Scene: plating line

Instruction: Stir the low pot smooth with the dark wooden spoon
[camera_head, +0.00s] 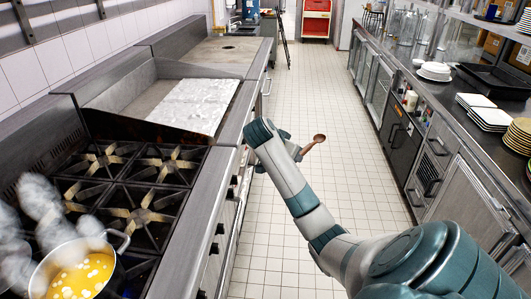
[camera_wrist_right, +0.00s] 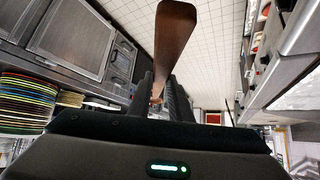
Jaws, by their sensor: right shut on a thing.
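A brown wooden spoon (camera_head: 319,138) shows in the head view over the aisle, its bowl end pointing right. My right gripper (camera_wrist_right: 163,92) is shut on the spoon, whose brown wood also shows large in the right wrist view (camera_wrist_right: 175,38). In the head view my right forearm hides most of the gripper and the handle. A metal pot (camera_head: 104,251) stands on the stove at the lower left, partly cut off by the picture edge. It holds yellow liquid (camera_head: 80,279) with pale lumps. The spoon is well apart from the pot. My left gripper is not in view.
Grey-white steam (camera_head: 45,205) rises around the pot. Empty burner grates (camera_head: 140,215) lie beside it, with a flat griddle (camera_head: 198,105) beyond. A counter with stacked plates (camera_head: 489,117) runs along the right. The tiled aisle floor (camera_head: 340,190) between is clear.

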